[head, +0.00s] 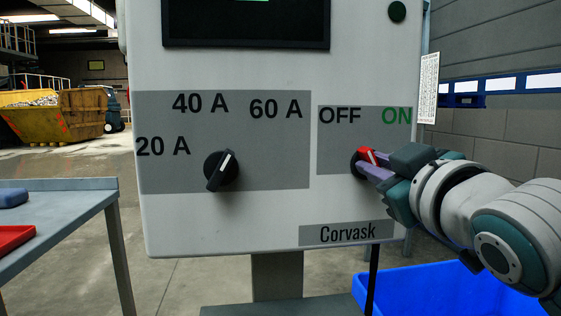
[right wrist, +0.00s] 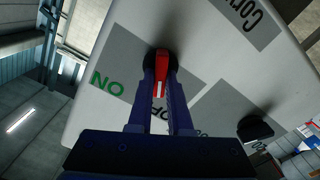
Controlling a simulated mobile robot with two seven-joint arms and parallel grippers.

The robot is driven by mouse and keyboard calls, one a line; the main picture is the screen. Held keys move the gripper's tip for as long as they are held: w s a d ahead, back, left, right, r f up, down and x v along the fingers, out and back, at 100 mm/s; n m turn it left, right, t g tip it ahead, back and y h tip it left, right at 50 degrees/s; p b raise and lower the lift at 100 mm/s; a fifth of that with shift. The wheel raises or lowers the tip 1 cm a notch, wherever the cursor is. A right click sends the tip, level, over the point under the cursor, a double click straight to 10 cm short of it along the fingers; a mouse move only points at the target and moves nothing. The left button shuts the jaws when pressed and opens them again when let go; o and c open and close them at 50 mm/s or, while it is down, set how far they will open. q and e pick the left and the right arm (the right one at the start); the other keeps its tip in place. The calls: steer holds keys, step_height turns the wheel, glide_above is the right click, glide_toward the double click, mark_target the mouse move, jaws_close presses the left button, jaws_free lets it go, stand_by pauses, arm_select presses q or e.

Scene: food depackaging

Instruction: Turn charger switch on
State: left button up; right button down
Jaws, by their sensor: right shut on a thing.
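The charger (head: 220,235) is a pale panel labelled Corvask, facing me in the head view. Its red switch knob (head: 367,154) sits on a dark round base under the words OFF and ON. In the right wrist view the red knob (right wrist: 161,72) is between the two fingers, and its white mark points towards OFF. My right gripper (head: 371,164) comes in from the right and is shut on the red knob. Its fingers hide part of the knob's base, and part of the word OFF in the wrist view. My left gripper is not in view.
A black dial (head: 221,171) for 20, 40 and 60 A is left of the switch. A dark screen (head: 245,24) is above. A blue bin (head: 425,290) stands below right. A grey table (head: 60,215) with a red tray (head: 14,237) is at left.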

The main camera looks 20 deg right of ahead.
steer(key=m+p, duration=0.2)
steer(key=m, duration=0.1)
steer(key=shift+d+r, duration=0.1)
steer(key=shift+r, duration=0.1)
steer(key=m+p, duration=0.3)
steer(key=shift+d+m, duration=0.1)
steer(key=shift+m, duration=0.3)
steer(key=shift+s+d+f+m+p, duration=0.1)
steer(key=shift+m+p, duration=0.75)
steer(key=shift+m, duration=0.35)
steer(key=shift+d+f+m+p, duration=0.1)
steer(key=shift+m+p, duration=0.7)
steer(key=shift+m, duration=0.7)
steer(key=c, duration=0.8)
jaws_free()
steer(key=shift+c, duration=0.2)
steer(key=shift+a, duration=0.1)
